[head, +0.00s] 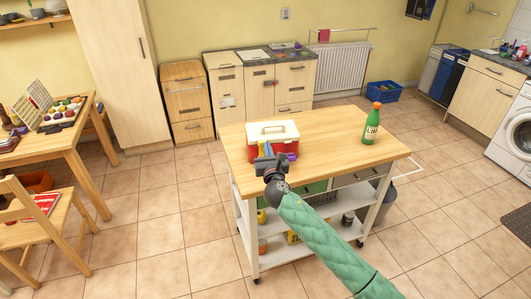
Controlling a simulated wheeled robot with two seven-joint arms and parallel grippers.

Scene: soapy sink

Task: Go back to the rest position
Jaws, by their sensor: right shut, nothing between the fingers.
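My right arm, in a green quilted sleeve, comes in from the bottom right of the head view. Its gripper (268,160) is shut and empty, in front of the near left part of a wheeled kitchen cart (330,150). It partly hides a red box with a white lid (274,131) on the cart top. Small yellow, blue and purple items show right beside the gripper; I cannot tell whether they touch it. My left gripper is not in view.
A green bottle (371,125) stands upright on the cart's right side. A wooden table (75,135) and chair (40,225) are at the left. Low cabinets (262,85) line the back wall, and a washing machine (515,130) stands at the right. Tiled floor around the cart is mostly clear.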

